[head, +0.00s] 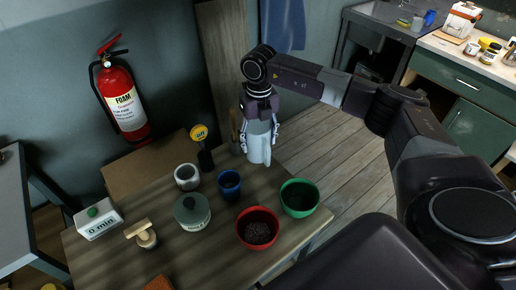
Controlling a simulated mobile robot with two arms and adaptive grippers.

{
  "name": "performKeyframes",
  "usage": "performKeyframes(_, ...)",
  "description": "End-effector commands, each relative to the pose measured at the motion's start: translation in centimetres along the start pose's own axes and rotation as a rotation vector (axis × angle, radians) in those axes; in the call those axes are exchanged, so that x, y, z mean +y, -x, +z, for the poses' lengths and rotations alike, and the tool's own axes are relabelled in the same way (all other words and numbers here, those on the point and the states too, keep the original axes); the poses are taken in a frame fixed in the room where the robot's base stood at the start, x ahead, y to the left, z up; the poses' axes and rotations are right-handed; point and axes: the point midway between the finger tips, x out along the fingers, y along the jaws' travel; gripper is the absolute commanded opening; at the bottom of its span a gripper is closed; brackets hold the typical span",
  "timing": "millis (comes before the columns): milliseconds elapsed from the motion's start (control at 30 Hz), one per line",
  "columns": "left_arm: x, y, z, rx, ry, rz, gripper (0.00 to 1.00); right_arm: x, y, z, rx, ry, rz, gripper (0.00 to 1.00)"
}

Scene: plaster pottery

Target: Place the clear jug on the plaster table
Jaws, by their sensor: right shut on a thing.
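My right gripper (260,132) points down and is shut on the clear jug (260,153), a pale, see-through upright vessel. Its fingers lie on either side of the jug's upper part and hide some of it. The jug is at the back right edge of the wooden table (280,250), which I take to be the plaster table. I cannot tell whether the jug's base touches the tabletop. My left gripper is not in view.
Near the jug stand a blue cup (229,184), a green bowl (299,198) and a red bowl (258,228) with dark contents.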

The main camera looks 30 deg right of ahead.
Motion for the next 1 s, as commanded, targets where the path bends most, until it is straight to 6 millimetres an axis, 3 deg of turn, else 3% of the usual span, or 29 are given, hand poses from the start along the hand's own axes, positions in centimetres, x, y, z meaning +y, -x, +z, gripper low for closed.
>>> performKeyframes(500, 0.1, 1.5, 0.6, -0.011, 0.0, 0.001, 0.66, 0.0, -5.4, 0.0, 0.0, 0.0, 0.0, 0.26)
performKeyframes(900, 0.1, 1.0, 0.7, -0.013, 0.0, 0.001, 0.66, -0.1, -6.0, 0.1, -0.001, 0.0, 0.0, 0.26)
performKeyframes(933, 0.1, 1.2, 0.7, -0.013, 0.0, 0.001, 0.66, -0.1, -5.9, 0.1, -0.001, 0.0, 0.0, 0.6)
performKeyframes(1000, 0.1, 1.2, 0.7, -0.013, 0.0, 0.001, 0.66, -0.1, -5.8, 0.1, -0.001, 0.0, 0.0, 0.67)
